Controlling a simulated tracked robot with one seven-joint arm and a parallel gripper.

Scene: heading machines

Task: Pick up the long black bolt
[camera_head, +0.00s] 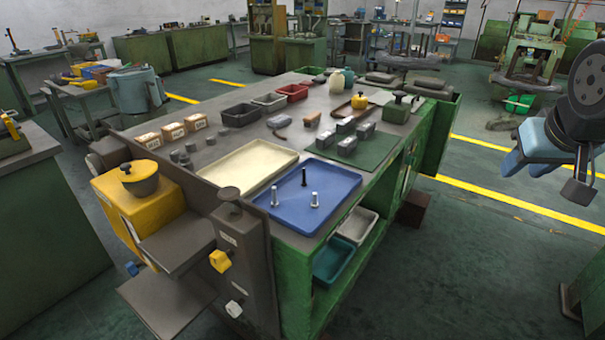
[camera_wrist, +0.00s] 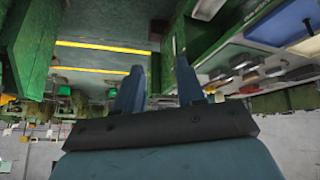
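The long black bolt (camera_head: 304,177) stands upright in the blue tray (camera_head: 338,181) on the green workbench. Two silver bolts stand in the same tray, one at the left (camera_head: 274,197) and one at the front right (camera_head: 315,200). My gripper (camera_head: 518,158) is raised at the far right, well away from the tray and beyond the bench's right side. In the wrist view its two blue fingers (camera_wrist: 160,75) are apart with nothing between them. The wrist view is tilted upside down. A blue surface with a small dark shape shows at its upper right edge, too unclear to name surely.
A cream tray (camera_head: 247,167) lies left of the blue tray. Metal blocks (camera_head: 348,143) on a green mat (camera_head: 372,153) lie behind it. A yellow machine part (camera_head: 137,205) and a grey post (camera_head: 245,250) stand at the bench's left front. Open floor (camera_head: 470,230) lies right of the bench.

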